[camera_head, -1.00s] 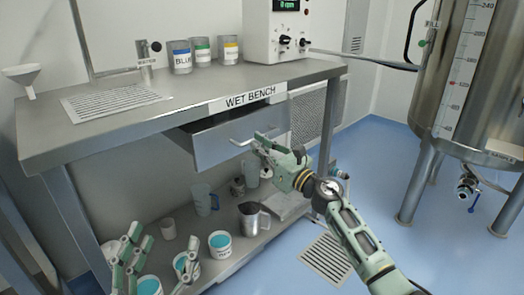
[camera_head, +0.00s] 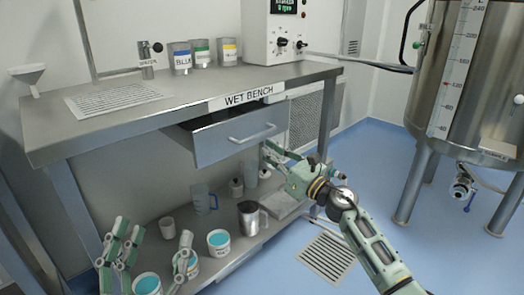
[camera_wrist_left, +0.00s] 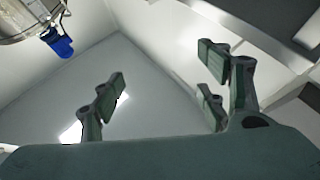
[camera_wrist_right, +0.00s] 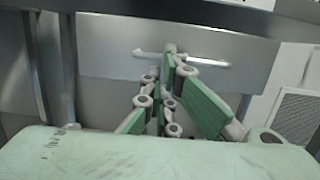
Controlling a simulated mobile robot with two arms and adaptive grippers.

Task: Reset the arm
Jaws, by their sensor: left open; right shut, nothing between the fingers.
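My right gripper (camera_head: 268,152) is shut and empty, just to the right of and below the drawer handle (camera_head: 252,133) in the head view. In the right wrist view its closed fingers (camera_wrist_right: 168,62) overlap the handle bar (camera_wrist_right: 190,60) in the picture, while the head view shows a gap. The bench drawer (camera_head: 232,138) stands partly open. My left gripper (camera_head: 118,245) is at the lower left of the head view, fingers pointing up. In the left wrist view its fingers (camera_wrist_left: 160,90) are spread wide with nothing between them.
The wet bench (camera_head: 200,95) carries blue, green and yellow cups (camera_head: 204,52) and a control box (camera_head: 285,35). The lower shelf (camera_head: 235,250) holds tubs, a metal jug (camera_head: 249,218) and a blue pitcher (camera_head: 203,198). A steel tank (camera_head: 470,100) stands at right. Blue floor (camera_head: 385,160) lies between.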

